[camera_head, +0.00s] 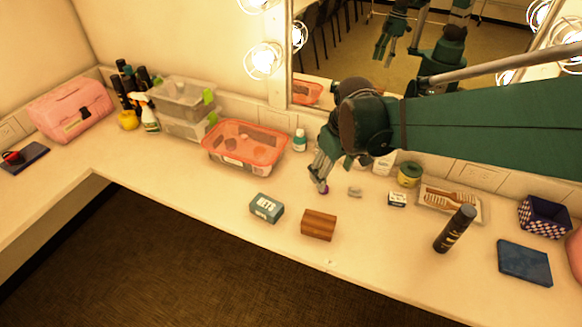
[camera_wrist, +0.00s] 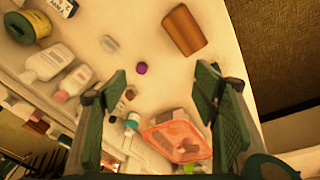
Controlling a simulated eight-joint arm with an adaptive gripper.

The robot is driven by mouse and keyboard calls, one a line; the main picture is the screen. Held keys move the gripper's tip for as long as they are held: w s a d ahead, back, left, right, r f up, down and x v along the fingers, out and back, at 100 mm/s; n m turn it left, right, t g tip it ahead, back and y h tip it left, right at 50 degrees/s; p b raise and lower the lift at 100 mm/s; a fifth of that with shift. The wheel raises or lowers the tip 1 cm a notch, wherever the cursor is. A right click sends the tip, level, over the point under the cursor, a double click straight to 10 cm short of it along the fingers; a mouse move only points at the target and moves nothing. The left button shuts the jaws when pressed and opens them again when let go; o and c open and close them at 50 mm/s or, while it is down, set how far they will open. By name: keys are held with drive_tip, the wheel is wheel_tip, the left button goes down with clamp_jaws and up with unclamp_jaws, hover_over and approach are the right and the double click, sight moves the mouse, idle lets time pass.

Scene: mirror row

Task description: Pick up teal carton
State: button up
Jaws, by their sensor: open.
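The teal carton (camera_head: 266,208) is a small box with pale lettering, lying on the counter near its front edge, left of the wooden block. I cannot make it out in the wrist view, where my right-hand finger covers part of the counter. My gripper (camera_head: 319,176) is up and to the right of the carton in the head view, apart from it, near a small purple item (camera_head: 323,189). In the wrist view my gripper (camera_wrist: 160,88) has its fingers wide apart with nothing held between them.
The brown wooden block (camera_head: 319,225) sits close right of the carton. A coral basket (camera_head: 212,155) stands behind and left, with a teal-labelled bottle (camera_head: 299,140) beside it. A grey item (camera_head: 354,191) lies right of my gripper. The counter left of the carton is clear.

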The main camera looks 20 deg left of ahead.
drive_tip(key=s+a+f+n+g, duration=0.1)
drive_tip(key=a+f, duration=0.3)
drive_tip(key=a, duration=0.2)
drive_tip(key=a+f+n, duration=0.2)
drive_tip(key=a+f, duration=0.1)
drive_tip(key=a, duration=0.3)
drive_tip(key=n+h, duration=0.1)
drive_tip(key=n, duration=0.1)
hover_over(266, 204)
drive_tip(key=shift+g, duration=0.4)
wheel_tip(266, 204, down, 8)
drive_tip(key=shift+d, duration=0.1)
drive_tip(key=shift+f, duration=0.1)
drive_tip(key=shift+f, duration=1.2)
drive_tip(key=shift+f, duration=0.15)
drive_tip(key=shift+f+b, duration=0.6)
drive_tip(key=shift+f, duration=1.85)
drive_tip(key=c, duration=1)
